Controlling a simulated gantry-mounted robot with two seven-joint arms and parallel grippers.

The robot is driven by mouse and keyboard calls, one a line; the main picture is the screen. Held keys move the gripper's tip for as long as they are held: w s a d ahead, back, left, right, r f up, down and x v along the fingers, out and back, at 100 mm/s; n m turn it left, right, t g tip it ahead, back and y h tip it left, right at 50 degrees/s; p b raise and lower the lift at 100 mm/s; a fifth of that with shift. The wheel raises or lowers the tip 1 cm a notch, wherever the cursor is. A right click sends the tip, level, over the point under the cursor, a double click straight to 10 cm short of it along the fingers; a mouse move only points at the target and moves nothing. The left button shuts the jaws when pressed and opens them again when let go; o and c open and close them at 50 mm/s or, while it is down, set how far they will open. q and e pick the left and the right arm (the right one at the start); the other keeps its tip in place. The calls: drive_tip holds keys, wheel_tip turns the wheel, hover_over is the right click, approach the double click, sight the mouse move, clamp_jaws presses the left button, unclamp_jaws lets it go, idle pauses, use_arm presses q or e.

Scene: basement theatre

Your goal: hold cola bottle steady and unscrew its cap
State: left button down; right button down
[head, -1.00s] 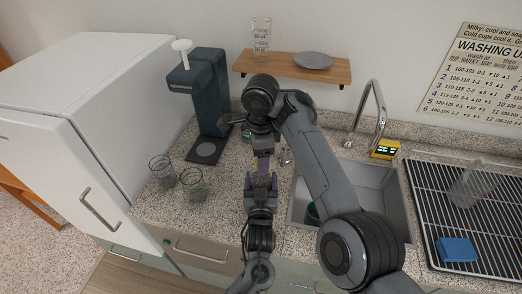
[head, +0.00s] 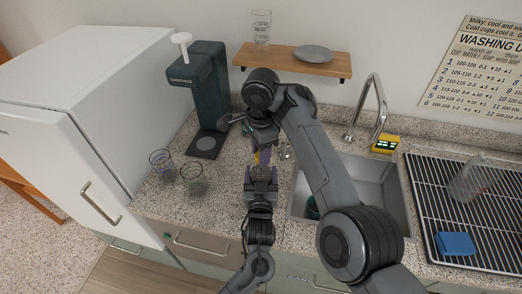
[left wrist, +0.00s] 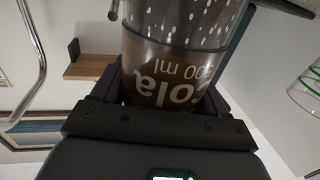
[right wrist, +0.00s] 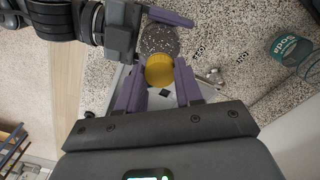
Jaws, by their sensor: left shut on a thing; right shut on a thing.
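The cola bottle (left wrist: 170,75) is dark with white speckles and lettering. It shows large and upside down in the left wrist view between my left gripper's fingers. My left gripper (head: 261,176) is shut on it above the counter. In the right wrist view the bottle's dark speckled top (right wrist: 160,38) shows beyond a yellow cap (right wrist: 160,70). My right gripper (right wrist: 158,82) is shut on the cap, with a purple finger on each side. In the head view my right gripper (head: 262,154) is just behind the left one. I cannot tell whether cap and bottle touch.
The sink (head: 377,177) and tap (head: 376,105) lie to the right, with a drying rack (head: 425,215) beyond. Two glasses (head: 161,163) (head: 193,179) and a dark drinks machine (head: 207,88) stand left. A wooden shelf (head: 280,64) hangs behind.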

drive_tip(key=n, duration=0.6)
drive_tip(key=shift+n, duration=0.4)
drive_tip(key=n, duration=0.6)
drive_tip(key=shift+n, duration=0.3)
drive_tip(key=n, duration=0.6)
drive_tip(key=shift+r+n, duration=0.1)
drive_tip(key=shift+n, duration=0.2)
drive_tip(key=n, duration=0.3)
drive_tip(key=shift+n, duration=0.4)
drive_tip(key=n, duration=2.2)
drive_tip(key=shift+n, duration=0.3)
drive_tip(key=n, duration=0.4)
drive_tip(key=shift+n, duration=0.3)
drive_tip(key=shift+r, duration=0.4)
drive_tip(key=shift+r, duration=0.65)
